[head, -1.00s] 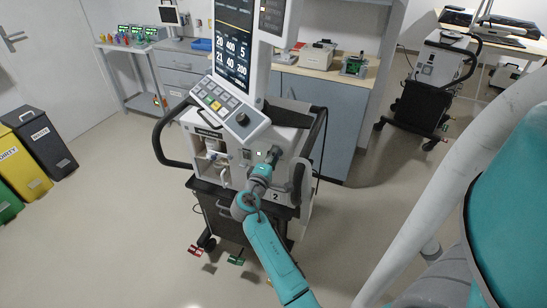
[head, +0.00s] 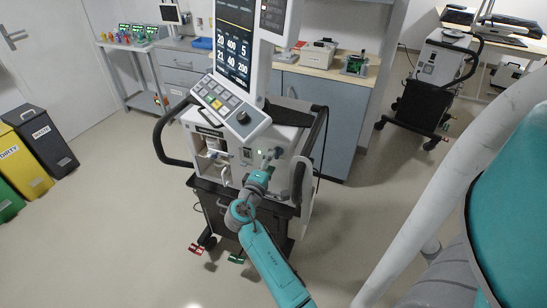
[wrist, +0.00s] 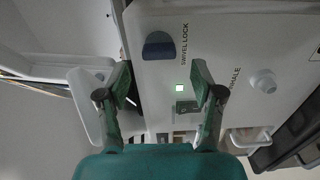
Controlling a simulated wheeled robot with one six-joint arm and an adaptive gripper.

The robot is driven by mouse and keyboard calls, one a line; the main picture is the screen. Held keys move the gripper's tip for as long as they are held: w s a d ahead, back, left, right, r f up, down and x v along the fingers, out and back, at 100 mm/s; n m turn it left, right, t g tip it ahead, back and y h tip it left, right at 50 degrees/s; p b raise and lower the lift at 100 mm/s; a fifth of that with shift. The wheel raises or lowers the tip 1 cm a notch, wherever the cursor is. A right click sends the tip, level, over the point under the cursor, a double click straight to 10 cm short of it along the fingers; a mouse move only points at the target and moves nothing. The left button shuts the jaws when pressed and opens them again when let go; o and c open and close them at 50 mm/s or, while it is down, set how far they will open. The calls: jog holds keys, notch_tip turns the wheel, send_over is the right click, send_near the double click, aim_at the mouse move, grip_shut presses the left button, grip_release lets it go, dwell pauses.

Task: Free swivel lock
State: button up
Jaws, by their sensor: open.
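The swivel lock is a dark blue-grey rounded knob (wrist: 159,46) on the pale ventilator panel, beside the printed words SWIVEL LOCK. My gripper (wrist: 160,78) is open, with its two teal fingers apart and nothing between them. In the wrist view the knob lies above the fingertips, between their lines and clear of both. In the head view my gripper (head: 268,160) is in front of the ventilator's lower front panel (head: 246,138). I cannot tell the knob's turn position.
A white round port (wrist: 263,82) is on the panel's right side. The ventilator's screen (head: 236,45) stands above, with a black side handle (head: 160,140) on its left. Red (head: 196,249) and green (head: 237,258) pedals are at its base. Open floor lies to the left.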

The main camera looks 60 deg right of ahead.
jog(key=s+a, duration=0.1)
jog(key=a, duration=0.7)
dwell(0.4)
jog(key=s+a+f+n+t+y, duration=0.2)
jog(key=s+a+f+t+y, duration=0.1)
jog(key=a+f, duration=0.3)
jog(key=s+a+f+n+t+y, duration=0.2)
jog(key=a+f+t+y, duration=0.1)
jog(key=a+f, duration=0.3)
jog(key=s+a+f+t+y, duration=0.3)
jog(key=s+a+y, duration=0.3)
jog(key=a, duration=0.4)
jog(key=s+a+r+m+t+y, duration=0.1)
jog(key=s+a+r+m+y, duration=0.1)
jog(key=s+a+r, duration=0.3)
jog(key=s+a+r+m+t+y, duration=0.2)
jog(key=s+a+r, duration=0.4)
jog(key=s+r, duration=0.3)
jog(key=s+m+y, duration=0.1)
jog(key=s, duration=0.3)
jog(key=shift+s+y, duration=0.3)
jog(key=shift+y, duration=0.1)
